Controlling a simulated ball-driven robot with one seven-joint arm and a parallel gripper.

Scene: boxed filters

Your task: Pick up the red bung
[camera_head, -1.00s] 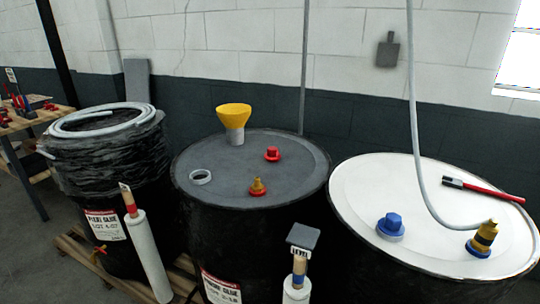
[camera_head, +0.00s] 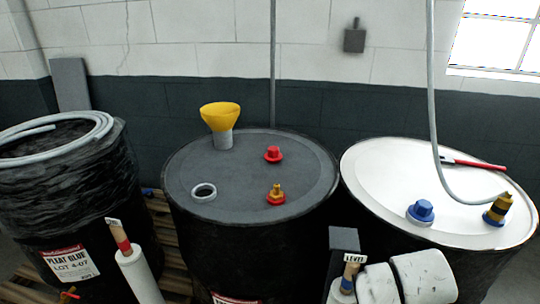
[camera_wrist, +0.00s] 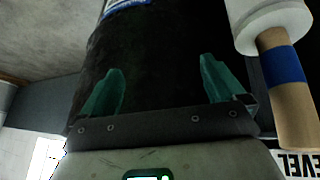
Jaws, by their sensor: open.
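The red bung (camera_head: 274,154) sits on the grey top of the middle black drum (camera_head: 178,172), toward the back right of that top. A red and brass fitting (camera_head: 276,196) stands in front of it on the same drum. In the wrist view my gripper (camera_wrist: 160,85) is open and empty, its two teal fingers spread apart in front of a dark drum side. The bung is not in the wrist view. In the head view white parts of my arm (camera_head: 425,277) show at the lower right; the fingers are not visible there.
A yellow funnel (camera_head: 220,114) and a grey ring (camera_head: 203,192) are also on the middle drum. The white-topped drum at right bears a blue bung (camera_head: 421,212), a hose fitting (camera_head: 497,209) and a red-handled tool (camera_head: 475,163). A handled white roll (camera_head: 139,272) stands in front.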

